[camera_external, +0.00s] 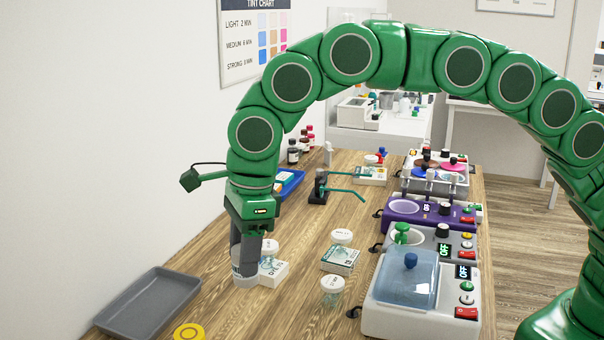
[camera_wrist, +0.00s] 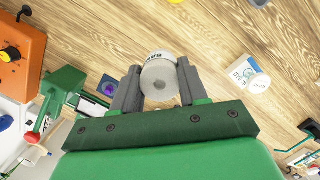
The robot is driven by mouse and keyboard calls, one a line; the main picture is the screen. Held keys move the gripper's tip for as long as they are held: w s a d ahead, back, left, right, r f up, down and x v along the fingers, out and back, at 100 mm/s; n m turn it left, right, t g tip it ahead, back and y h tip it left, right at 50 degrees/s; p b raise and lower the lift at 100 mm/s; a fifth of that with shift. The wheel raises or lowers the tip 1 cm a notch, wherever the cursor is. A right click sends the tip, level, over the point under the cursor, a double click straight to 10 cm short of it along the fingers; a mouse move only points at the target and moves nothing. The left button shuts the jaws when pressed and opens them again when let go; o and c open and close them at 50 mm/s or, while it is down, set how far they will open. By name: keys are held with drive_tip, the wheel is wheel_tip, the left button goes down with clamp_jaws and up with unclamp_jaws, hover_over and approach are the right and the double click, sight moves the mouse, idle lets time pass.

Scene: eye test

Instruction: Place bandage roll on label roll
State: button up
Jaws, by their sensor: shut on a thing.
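My gripper (camera_external: 244,254) points down over the wooden bench, left of the middle. In the wrist view my gripper (camera_wrist: 159,82) is shut on a white bandage roll (camera_wrist: 160,70) with dark lettering on its side. The roll (camera_external: 244,280) shows below the fingers in the external view; I cannot tell how far it is above the bench. A flat yellow ring (camera_external: 189,332), which looks like the label roll, lies at the bottom edge, in front and to the left of my gripper. It is partly cut off, and only a sliver shows at the wrist view's top edge.
A grey tray (camera_external: 148,305) lies left of the yellow ring. A white box with a jar (camera_external: 272,272) stands close right of the held roll. Another boxed jar (camera_external: 341,258) and a loose jar (camera_external: 332,292) stand further right, beside a white device (camera_external: 385,318).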

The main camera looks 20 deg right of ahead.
drive_tip(key=shift+w+a+f, duration=0.75)
drive_tip(key=shift+a+f, duration=0.6)
drive_tip(key=shift+a, duration=0.3)
drive_tip(key=shift+w+a+f, duration=0.75)
drive_tip(key=shift+a+f, duration=0.6)
drive_tip(key=shift+a, duration=0.25)
drive_tip(key=shift+w+a+f, duration=0.75)
drive_tip(key=shift+a+f, duration=0.6)
drive_tip(key=shift+a, duration=0.3)
drive_tip(key=shift+w+a+f, duration=0.1)
drive_tip(key=shift+a+f, duration=0.1)
drive_tip(key=shift+f, duration=0.1)
drive_tip(key=shift+f, duration=1.55)
drive_tip(key=o, duration=1)
drive_tip(key=shift+f, duration=0.1)
drive_tip(key=r, duration=0.5)
drive_tip(key=d+r, duration=0.1)
drive_tip(key=r, duration=0.1)
drive_tip(key=shift+r, duration=0.4)
